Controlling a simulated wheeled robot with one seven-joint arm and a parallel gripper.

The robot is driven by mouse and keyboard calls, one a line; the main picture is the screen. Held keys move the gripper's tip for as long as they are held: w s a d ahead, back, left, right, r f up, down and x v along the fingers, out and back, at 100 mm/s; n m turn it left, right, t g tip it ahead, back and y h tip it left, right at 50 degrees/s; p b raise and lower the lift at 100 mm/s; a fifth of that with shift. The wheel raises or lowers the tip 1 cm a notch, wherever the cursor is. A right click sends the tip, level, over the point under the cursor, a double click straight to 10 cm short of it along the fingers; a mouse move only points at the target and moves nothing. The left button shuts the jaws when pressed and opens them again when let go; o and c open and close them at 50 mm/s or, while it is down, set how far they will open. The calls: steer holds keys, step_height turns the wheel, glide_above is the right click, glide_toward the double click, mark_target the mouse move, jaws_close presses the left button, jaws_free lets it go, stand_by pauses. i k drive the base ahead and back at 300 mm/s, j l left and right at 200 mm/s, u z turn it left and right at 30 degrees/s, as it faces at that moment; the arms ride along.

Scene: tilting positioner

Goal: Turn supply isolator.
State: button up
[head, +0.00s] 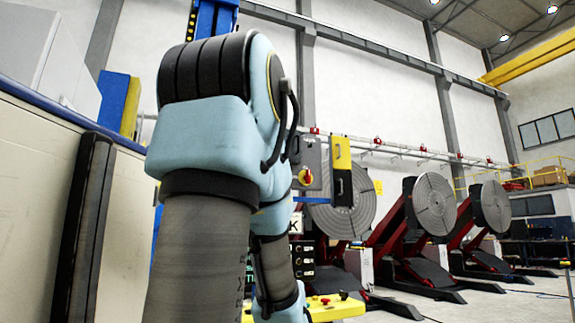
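A red and yellow rotary knob (305,177), which looks like the supply isolator, sits on the front of a grey box just right of my arm. The knob is small here and I cannot tell which way its handle points. My arm fills the left middle of the head view, rising to a bend and coming down again on the right side, left of and below the knob. My gripper is not visible, so what it holds or touches cannot be seen.
A yellow and black upright panel (342,165) stands right of the knob. A control panel with buttons (303,262) and a yellow box (335,307) are below. Large round positioner tables (433,204) stand at right. A cream cabinet (35,200) is close at left.

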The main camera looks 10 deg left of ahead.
mark_target(307, 177)
steer(key=i+l, duration=0.2)
steer(key=l, duration=0.15)
steer(key=i+l, duration=0.2)
steer(key=l, duration=0.15)
steer(key=i+l, duration=0.45)
steer(key=l, duration=0.15)
steer(key=i+l+u, duration=0.1)
steer(key=l, duration=0.2)
steer(key=i+l, duration=0.25)
steer(key=i+l+u, duration=0.1)
steer(key=l, duration=0.35)
steer(key=i+l, duration=0.2)
steer(key=l, duration=0.15)
steer(key=i+l+u, duration=0.1)
steer(key=l, duration=0.25)
steer(key=i, duration=0.05)
